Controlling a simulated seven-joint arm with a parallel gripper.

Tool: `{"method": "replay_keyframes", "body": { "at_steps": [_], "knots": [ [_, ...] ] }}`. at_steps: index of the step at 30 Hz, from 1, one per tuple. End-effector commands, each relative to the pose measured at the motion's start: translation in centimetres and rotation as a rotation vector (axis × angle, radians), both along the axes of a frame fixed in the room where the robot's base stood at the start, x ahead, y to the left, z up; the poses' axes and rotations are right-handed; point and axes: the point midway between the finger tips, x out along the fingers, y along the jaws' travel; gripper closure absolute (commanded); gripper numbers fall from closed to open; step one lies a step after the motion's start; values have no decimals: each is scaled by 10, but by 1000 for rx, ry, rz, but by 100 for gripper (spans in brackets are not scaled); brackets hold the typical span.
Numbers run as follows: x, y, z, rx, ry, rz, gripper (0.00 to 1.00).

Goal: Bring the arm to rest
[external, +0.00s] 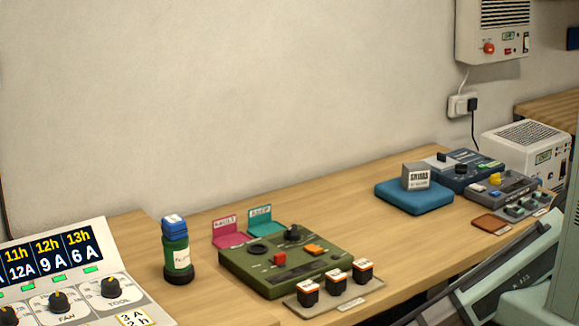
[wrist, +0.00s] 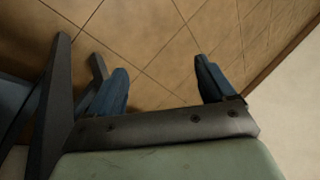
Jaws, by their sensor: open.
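My gripper (wrist: 161,64) shows in the wrist view, with its two blue fingers spread apart and nothing between them. Beyond the fingers is a brown tiled floor (wrist: 150,30); no bench object is near them. In the external view, pale green-grey parts of my arm (external: 520,255) stand at the lower right, in front of the bench's right end. I cannot make out the gripper's fingers there.
The wooden bench (external: 400,235) carries a green control box (external: 285,262), a green bottle with a blue cap (external: 176,250), a blue pad (external: 413,196) with a grey block (external: 416,176), and grey devices (external: 500,185). A display panel (external: 60,270) stands at left. The bench's middle has free room.

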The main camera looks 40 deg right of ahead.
Motion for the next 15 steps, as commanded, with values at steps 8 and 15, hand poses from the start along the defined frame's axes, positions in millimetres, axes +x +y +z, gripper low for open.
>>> {"method": "replay_keyframes", "body": {
  "at_steps": [8, 15],
  "knots": [
    [0, -83, -62, -17, 30, -89, 17],
    [1, -166, -104, -57, 51, -188, 17]
  ]
}}
